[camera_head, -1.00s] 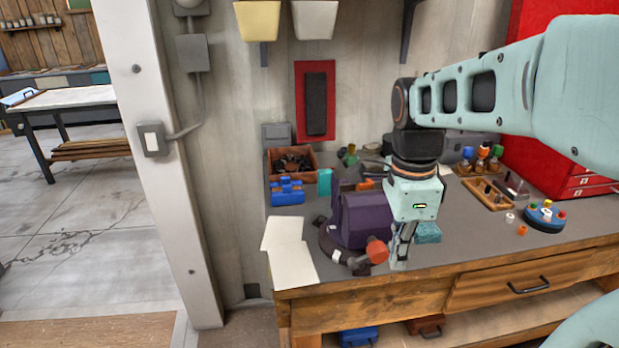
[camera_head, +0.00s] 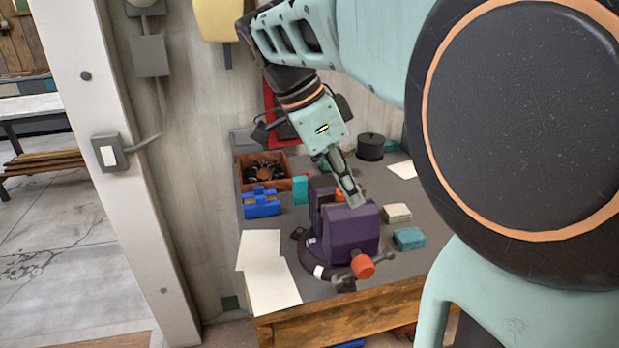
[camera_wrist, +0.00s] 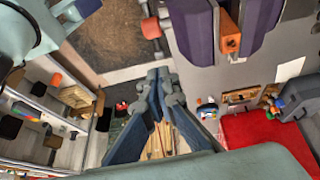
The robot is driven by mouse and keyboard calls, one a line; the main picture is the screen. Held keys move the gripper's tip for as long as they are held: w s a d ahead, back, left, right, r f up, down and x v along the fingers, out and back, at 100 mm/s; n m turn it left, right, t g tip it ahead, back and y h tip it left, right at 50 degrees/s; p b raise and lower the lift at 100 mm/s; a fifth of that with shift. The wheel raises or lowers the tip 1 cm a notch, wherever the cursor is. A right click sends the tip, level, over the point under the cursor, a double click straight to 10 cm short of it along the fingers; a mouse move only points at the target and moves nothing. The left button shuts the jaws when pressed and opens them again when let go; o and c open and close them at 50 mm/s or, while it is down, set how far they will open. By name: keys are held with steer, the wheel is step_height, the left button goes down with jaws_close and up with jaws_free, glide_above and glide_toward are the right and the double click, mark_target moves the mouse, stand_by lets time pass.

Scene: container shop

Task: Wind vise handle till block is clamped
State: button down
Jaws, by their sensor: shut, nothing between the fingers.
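The purple vise (camera_head: 350,232) stands on the bench top; its two jaws also show at the top of the wrist view (camera_wrist: 193,28). Its handle has an orange-red hub (camera_head: 362,266) with a dark bar through it, on the front side; the hub also shows in the wrist view (camera_wrist: 151,28). An orange block (camera_wrist: 229,36) sits between the jaws. I cannot tell whether both jaws touch it. My gripper (camera_head: 357,199) is shut and empty, its tips over the vise body in the head view, apart from the handle. The fingertips meet in the wrist view (camera_wrist: 158,74).
A teal block (camera_head: 409,238) and a beige block (camera_head: 396,213) lie right of the vise. Paper sheets (camera_head: 268,280), a blue part (camera_head: 261,203) and a wooden tray (camera_head: 242,175) lie left. My arm hides the bench's right side.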

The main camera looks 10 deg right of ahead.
mark_target(387, 250)
steer(key=x, duration=1.3)
steer(key=shift+f, duration=0.1)
steer(key=shift+s+d, duration=0.1)
steer(key=y, duration=0.1)
steer(key=d+y, duration=0.1)
steer(key=shift+d+f+y+p, duration=0.1)
steer(key=shift+f+y+p, duration=0.2)
steer(key=shift+p, duration=0.1)
steer(key=shift+d+f+y, duration=0.2)
steer(key=shift+f+y, duration=0.05)
steer(key=shift+y, duration=0.15)
steer(key=shift+d+f, duration=0.1)
steer(key=shift+f, duration=0.15)
